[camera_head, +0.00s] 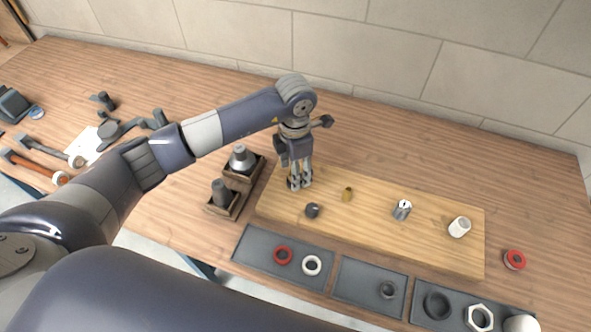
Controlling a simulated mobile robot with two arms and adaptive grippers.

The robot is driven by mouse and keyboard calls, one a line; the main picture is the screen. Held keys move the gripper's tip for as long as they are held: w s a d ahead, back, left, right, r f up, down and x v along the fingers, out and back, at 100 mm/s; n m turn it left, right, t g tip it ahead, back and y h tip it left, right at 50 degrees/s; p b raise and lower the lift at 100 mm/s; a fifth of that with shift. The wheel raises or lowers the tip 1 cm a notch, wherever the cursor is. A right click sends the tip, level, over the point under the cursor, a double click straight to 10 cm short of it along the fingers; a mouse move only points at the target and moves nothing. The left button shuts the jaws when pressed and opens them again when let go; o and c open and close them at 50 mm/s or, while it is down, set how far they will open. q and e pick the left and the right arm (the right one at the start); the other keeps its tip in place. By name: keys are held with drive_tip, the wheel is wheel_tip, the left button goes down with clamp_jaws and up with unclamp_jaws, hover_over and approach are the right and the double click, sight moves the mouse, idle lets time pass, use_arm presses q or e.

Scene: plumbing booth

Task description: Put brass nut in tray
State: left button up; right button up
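A small brass piece, likely the brass nut (347,194), stands on the wooden board (375,225). My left gripper (300,186) points down over the board's left end, left of the brass piece and apart from it. Its fingers look close together, but the view is too small to tell whether they are open or shut, or hold anything. Three grey trays lie along the board's front edge: the left tray (258,245) holds a red and a white ring, the middle tray (355,279) a grey ring, the right tray (458,306) larger rings. My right gripper is not in view.
A dark fitting (312,210), a metal fitting (402,210) and a white cylinder (459,227) stand on the board. Wooden holders (238,205) with fittings are left of it. A red roll (514,260) lies right. Tools lie far left. Table behind the board is clear.

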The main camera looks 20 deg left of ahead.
use_arm(q)
drive_tip(key=shift+f, duration=0.1)
drive_tip(key=c, duration=1.2)
drive_tip(key=shift+o, duration=0.2)
